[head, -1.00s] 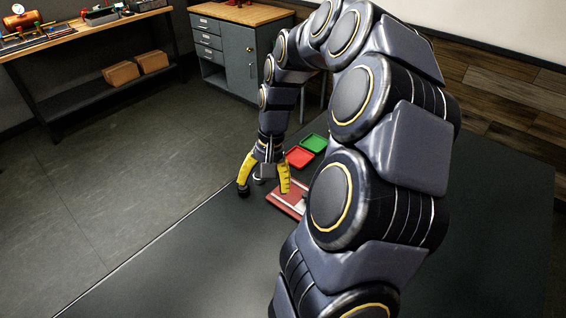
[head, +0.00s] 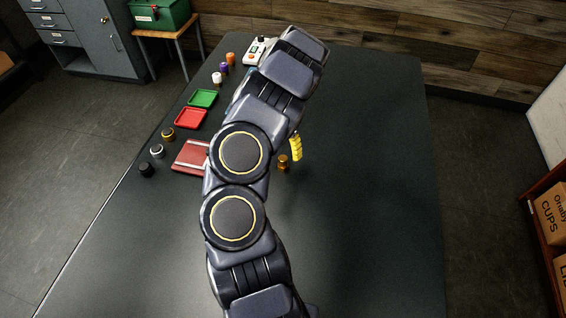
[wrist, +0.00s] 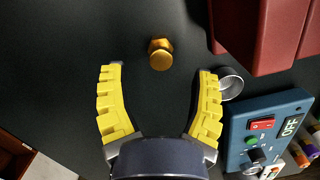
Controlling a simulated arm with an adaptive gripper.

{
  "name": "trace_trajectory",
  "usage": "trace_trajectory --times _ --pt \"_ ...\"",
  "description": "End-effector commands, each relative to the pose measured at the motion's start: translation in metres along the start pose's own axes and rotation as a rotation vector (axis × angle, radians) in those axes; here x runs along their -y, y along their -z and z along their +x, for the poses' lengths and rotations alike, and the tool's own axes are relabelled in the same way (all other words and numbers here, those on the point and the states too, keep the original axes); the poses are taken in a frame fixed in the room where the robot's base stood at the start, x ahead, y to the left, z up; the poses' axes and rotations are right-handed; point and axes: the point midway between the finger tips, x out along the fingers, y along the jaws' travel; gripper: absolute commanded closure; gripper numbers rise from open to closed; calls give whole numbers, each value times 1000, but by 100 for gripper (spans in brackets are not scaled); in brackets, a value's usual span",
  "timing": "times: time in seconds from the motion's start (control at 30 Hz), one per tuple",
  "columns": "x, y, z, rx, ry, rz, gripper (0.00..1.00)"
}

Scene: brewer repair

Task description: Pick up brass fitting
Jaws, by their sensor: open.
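A small brass fitting (wrist: 160,54) stands on the dark table. In the wrist view it lies between the fingertip lines of my gripper (wrist: 161,68), a little beyond the tips and roughly centred. The yellow fingers are spread wide with nothing between them; I cannot tell the height gap to the fitting. In the head view the brass fitting (head: 283,162) shows just right of my arm. One yellow finger of my gripper (head: 296,147) shows beside it; the rest is hidden behind my arm.
A dark red block (wrist: 262,35), a silver ring (wrist: 230,83) and a blue control box (wrist: 265,130) reading OFF are close right of my gripper. Red (head: 191,118) and green (head: 203,98) trays and several small round parts lie left. The table's right side is clear.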

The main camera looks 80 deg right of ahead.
Motion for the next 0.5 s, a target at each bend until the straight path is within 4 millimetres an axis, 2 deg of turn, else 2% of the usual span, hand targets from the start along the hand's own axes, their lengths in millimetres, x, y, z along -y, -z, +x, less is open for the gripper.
trace_trajectory --times 0.2,0.47,0.5 --pt "0 1 34 6 -5 -1 39" --pt "1 1 38 1 1 -1 39" --pt "1 1 38 1 0 -1 47"
